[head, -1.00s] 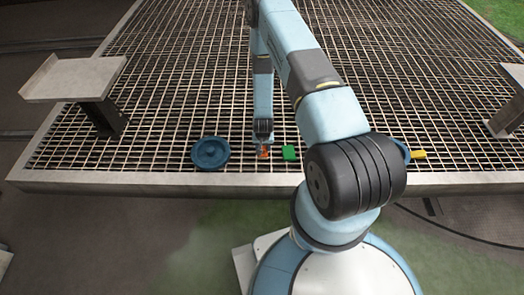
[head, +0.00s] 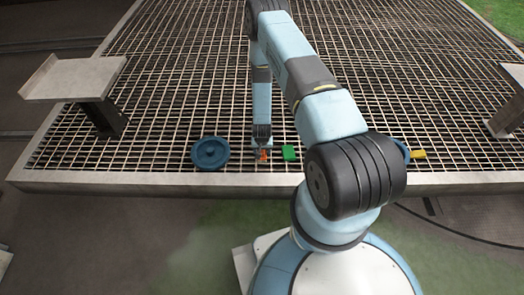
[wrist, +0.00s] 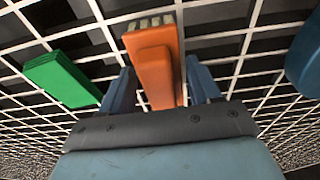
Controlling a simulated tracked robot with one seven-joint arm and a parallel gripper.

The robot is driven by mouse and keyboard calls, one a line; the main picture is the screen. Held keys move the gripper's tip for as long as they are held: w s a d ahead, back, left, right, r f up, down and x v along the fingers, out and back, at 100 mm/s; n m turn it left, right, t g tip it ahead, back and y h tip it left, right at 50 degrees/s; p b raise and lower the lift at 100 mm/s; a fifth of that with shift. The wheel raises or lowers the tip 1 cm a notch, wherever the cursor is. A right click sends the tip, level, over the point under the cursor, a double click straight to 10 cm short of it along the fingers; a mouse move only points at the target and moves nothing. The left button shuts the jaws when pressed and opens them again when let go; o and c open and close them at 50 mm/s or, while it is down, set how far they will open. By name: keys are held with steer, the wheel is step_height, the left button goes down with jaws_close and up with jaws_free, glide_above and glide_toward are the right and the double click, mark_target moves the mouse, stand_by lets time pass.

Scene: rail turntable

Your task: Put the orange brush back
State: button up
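The orange brush (wrist: 156,62) lies on the metal grating, with pale bristles at its far end in the wrist view. In the head view only a small orange part of the brush (head: 264,155) shows below my gripper (head: 262,147). In the wrist view my gripper (wrist: 162,90) has its two blue fingers apart, one on each side of the brush. A gap shows between the left finger and the brush; the right finger is very near it, and contact cannot be told. A blue round dish (head: 210,153) sits on the grating to the left.
A green block (head: 288,152) lies just right of the brush. A yellow piece (head: 418,154) and a blue rim (head: 404,150) show at the right, partly behind my arm. A grey stand (head: 75,78) is at the left. The grating (head: 170,60) beyond is clear.

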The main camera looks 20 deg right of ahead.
steer(key=shift+o, duration=0.9)
steer(key=shift+r, duration=0.15)
step_height(320, 180, up, 12)
steer(key=s, duration=0.2)
step_height(320, 180, up, 39)
steer(key=n+t+y, duration=0.1)
steer(key=n+t, duration=0.1)
glide_above(262, 151)
steer(key=w+a, duration=0.1)
steer(key=w, duration=0.2)
steer(key=s+r, duration=0.6)
steer(key=r, duration=0.3)
steer(key=s+r, duration=0.6)
steer(key=r, duration=0.3)
steer(key=s+d+r+t, duration=0.1)
steer(key=s+r, duration=0.3)
steer(key=s, duration=0.4)
steer(key=s+r+n, duration=0.1)
steer(key=s+r, duration=0.3)
steer(key=s, duration=0.5)
steer(key=shift+s+d+r+n+t, duration=0.15)
steer(key=shift+d+n+t, duration=0.15)
steer(key=shift+d+t, duration=0.1)
steer(key=shift+c, duration=0.3)
